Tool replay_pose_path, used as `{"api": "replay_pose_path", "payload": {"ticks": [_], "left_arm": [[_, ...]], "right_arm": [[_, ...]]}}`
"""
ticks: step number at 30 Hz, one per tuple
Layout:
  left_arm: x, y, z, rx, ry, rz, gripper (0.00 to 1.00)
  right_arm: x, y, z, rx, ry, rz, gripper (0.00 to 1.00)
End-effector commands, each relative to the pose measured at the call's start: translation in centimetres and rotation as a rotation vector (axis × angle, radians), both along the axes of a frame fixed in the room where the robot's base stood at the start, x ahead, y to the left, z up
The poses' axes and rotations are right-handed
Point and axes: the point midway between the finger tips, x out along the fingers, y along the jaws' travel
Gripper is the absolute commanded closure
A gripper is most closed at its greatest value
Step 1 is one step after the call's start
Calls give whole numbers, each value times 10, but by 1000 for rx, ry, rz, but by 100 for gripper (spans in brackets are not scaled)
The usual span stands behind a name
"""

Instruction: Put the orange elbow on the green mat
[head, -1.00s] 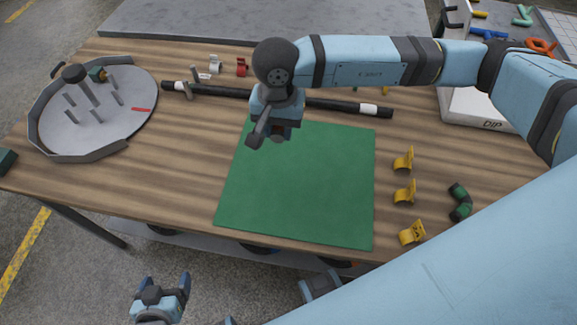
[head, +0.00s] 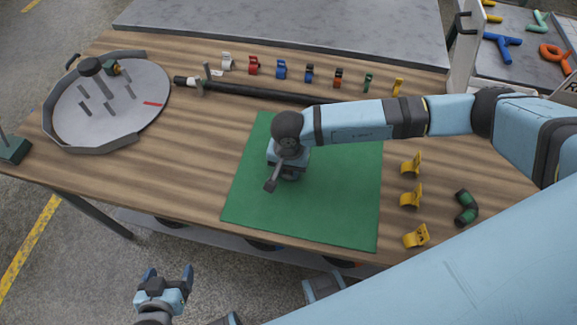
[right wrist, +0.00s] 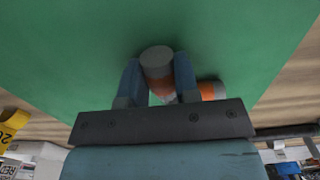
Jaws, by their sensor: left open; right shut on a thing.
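The green mat (head: 330,215) lies flat on the wooden table. My right gripper (head: 288,176) is over the upper middle of the mat, and its arm hides part of it. In the right wrist view my right gripper (right wrist: 157,80) is shut on the orange elbow (right wrist: 158,74), which has grey ends. The elbow's second end shows right of the fingers, against green. I cannot tell whether the elbow touches the mat. In the head view the elbow is mostly hidden by the gripper. My left gripper (head: 169,283) is open and empty, off the table's front edge.
Yellow clips (head: 411,195) and a dark green elbow (head: 466,207) lie right of the mat. A round grey tray with pegs (head: 118,128) stands at the left. Behind the mat are a black hose (head: 250,92) and a row of coloured clips (head: 308,74).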

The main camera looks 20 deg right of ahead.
Motion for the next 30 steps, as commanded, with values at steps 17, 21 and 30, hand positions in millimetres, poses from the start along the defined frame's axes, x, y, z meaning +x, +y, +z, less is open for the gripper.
{"api": "replay_pose_path", "payload": {"ticks": [17,21,30], "left_arm": [[-1,0,-3,-1,6,-1,15],[0,-1,-1,-2,5,-1,15],[0,-1,-4,-2,2,-1,15]], "right_arm": [[1,0,-1,1,-1,0,45],[1,0,0,1,-1,0,45],[2,0,41,3,-6,2,45]]}}
